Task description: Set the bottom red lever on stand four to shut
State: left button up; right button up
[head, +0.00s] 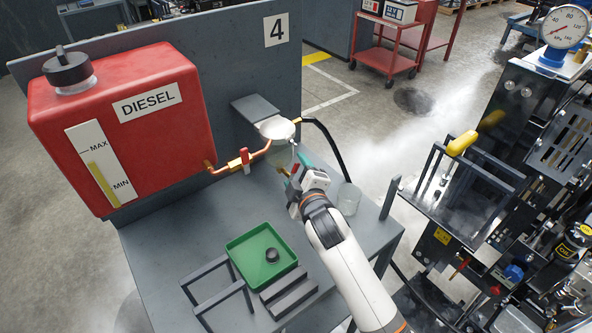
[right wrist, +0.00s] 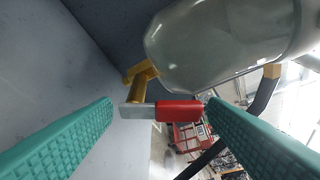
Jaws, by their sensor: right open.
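Stand four is a grey bench (head: 180,250) with a back panel marked 4. Under the clear filter bowl (right wrist: 215,50), the bottom lever (right wrist: 180,110) has a red grip and a metal bar, joined to a brass valve (right wrist: 139,85). My right gripper (head: 293,172) is beside the bowl with its teal fingers apart. In the right wrist view the lever lies across the gap between the fingertips, its red end close to the right fingertip; contact cannot be told. In the head view my gripper mostly hides this lever. My left gripper is not in view.
A red diesel tank (head: 130,120) feeds a copper pipe with another red lever (head: 245,160). A black hose (head: 330,145) arcs behind my gripper. A clear beaker (head: 349,198), green tray (head: 250,246) and dark frame (head: 215,285) are on the bench. An engine (head: 470,190) stands right.

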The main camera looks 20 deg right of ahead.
jog(key=shift+w+f, duration=0.1)
jog(key=shift+w, duration=0.4)
jog(key=c, duration=1)
jog(key=shift+m+p, duration=0.3)
jog(key=shift+p, duration=0.55)
jog(key=m+p, duration=0.1)
jog(key=p, duration=0.1)
jog(key=m+g+y+p, duration=0.1)
jog(key=m+p, duration=0.1)
jog(key=p, duration=0.1)
jog(key=shift+d+y, duration=0.25)
jog(key=shift+y, duration=0.05)
pick_arm(q)
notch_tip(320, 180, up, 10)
jog(key=p, duration=0.3)
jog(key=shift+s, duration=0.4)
pick_arm(e)
jog(key=shift+a+f+m+g+y, duration=0.1)
jog(key=shift+f+m+g+y, duration=0.35)
jog(key=shift+m, duration=0.4)
jog(key=shift+d+f+m+g+y, duration=0.1)
jog(key=shift+f+m+g+y, duration=0.1)
jog(key=shift+m+y, duration=0.5)
jog(key=shift+a+f+m+g+y, duration=0.1)
jog(key=shift+f+m+g+y, duration=0.2)
jog(key=shift+m, duration=0.65)
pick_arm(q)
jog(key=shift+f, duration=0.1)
